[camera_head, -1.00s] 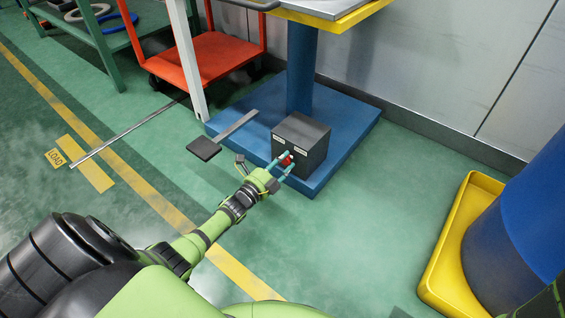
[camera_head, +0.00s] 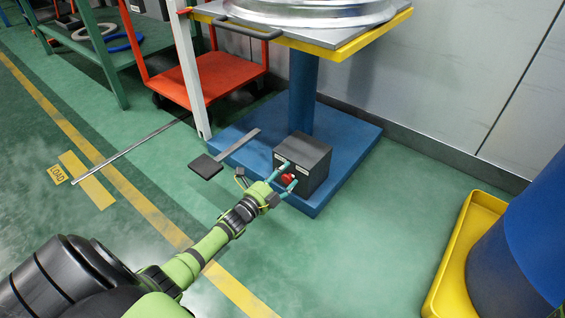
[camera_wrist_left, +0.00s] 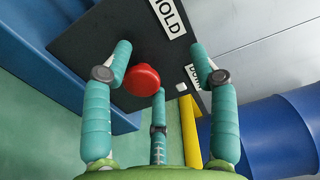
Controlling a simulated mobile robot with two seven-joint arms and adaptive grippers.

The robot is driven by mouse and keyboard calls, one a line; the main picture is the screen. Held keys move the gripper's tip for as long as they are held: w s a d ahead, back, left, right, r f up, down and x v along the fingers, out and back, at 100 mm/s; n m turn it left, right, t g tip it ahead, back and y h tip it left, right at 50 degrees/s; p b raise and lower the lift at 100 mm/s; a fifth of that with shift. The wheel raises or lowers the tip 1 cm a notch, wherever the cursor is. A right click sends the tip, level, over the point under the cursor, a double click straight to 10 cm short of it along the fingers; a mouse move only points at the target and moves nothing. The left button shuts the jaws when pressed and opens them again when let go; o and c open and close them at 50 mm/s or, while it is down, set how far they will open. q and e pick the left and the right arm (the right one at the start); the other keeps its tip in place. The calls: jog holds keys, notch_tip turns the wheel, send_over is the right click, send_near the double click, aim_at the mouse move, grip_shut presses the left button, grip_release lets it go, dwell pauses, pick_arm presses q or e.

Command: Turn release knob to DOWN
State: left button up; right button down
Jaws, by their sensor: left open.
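The red release knob (camera_head: 287,178) sits on the front of a dark grey box (camera_head: 312,158). It also shows in the left wrist view (camera_wrist_left: 142,80), with a HOLD label (camera_wrist_left: 168,16) and a partly hidden label starting "DO" (camera_wrist_left: 193,74) on the box face. My left gripper (camera_head: 284,177) is open, with its teal fingers around the knob. In the left wrist view (camera_wrist_left: 160,82), the knob lies nearer the left finger, which overlaps its edge; whether they touch I cannot tell. A small white mark (camera_wrist_left: 181,87) shows right of the knob. My right gripper is not in view.
The box stands on a blue base plate (camera_head: 345,135) with a column (camera_head: 303,90) under a yellow-edged table. A black foot pedal (camera_head: 206,167) is left of the box. A yellow tray (camera_head: 452,255) with a blue drum (camera_head: 520,235) stands right. Green floor between is clear.

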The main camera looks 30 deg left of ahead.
pick_arm(q)
notch_tip(320, 180, up, 8)
jog(key=shift+f, duration=0.15)
jog(key=shift+a, duration=0.1)
dwell(0.5)
